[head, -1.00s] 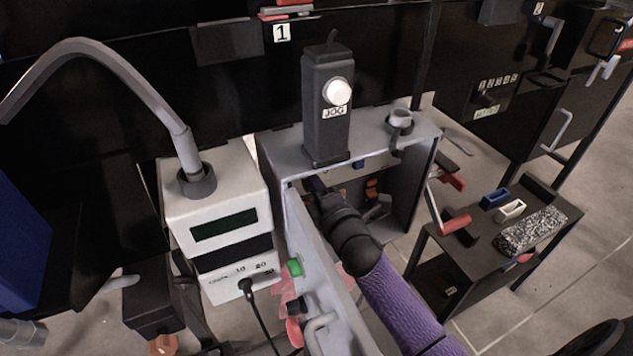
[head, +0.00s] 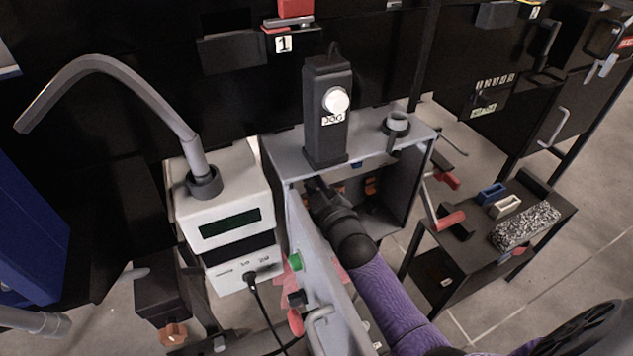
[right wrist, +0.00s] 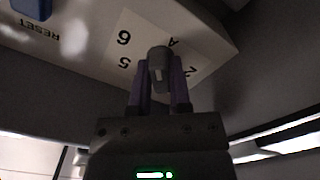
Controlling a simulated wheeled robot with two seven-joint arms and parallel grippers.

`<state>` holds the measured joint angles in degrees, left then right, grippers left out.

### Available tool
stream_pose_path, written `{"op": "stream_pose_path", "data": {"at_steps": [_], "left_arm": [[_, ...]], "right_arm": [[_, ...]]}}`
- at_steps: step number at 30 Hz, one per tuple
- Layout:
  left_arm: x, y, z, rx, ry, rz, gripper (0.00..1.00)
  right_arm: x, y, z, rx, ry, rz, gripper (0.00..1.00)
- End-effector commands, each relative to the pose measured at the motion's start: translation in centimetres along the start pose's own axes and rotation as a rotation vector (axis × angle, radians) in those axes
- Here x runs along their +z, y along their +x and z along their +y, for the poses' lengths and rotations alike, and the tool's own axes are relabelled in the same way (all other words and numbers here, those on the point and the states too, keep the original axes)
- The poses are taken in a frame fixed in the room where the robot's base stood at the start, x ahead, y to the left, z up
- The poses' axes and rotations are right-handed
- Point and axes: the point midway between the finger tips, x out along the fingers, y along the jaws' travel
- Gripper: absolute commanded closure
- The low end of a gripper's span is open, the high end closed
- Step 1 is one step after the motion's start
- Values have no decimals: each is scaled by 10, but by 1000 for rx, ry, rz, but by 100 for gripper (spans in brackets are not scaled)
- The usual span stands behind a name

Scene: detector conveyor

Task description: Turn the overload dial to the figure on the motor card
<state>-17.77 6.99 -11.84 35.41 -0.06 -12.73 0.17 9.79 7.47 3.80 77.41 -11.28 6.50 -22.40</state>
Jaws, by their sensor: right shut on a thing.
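The overload dial is a small grey knob (right wrist: 159,56) with a pale mark, in the right wrist view. It stands on a white scale plate (right wrist: 97,52) where 6, 5, 2 and an A can be read; my gripper hides part of the scale. My right gripper (right wrist: 161,82) is shut on the knob, a finger on each side. In the head view my right gripper (head: 318,193) reaches into the open grey cabinet (head: 408,165), and the dial is hidden there. I cannot make out a motor card. My left gripper is not in view.
A blue RESET button (right wrist: 32,6) is beside the scale. The open cabinet door (head: 322,270), with a green button (head: 295,261), stands left of my right arm. A JOG post (head: 328,115) is on the cabinet top. A white display box (head: 228,190) stands left, a small table (head: 470,235) right.

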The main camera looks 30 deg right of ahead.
Motion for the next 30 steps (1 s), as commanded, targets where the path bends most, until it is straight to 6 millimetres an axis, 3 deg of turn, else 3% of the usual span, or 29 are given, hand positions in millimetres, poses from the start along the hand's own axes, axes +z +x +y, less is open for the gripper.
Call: {"op": "stream_pose_path", "data": {"at_steps": [18,30], "left_arm": [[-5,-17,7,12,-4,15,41],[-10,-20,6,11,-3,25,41]], "right_arm": [[0,0,-2,-1,529,-3,100],[0,0,-3,-2,698,-4,100]]}}
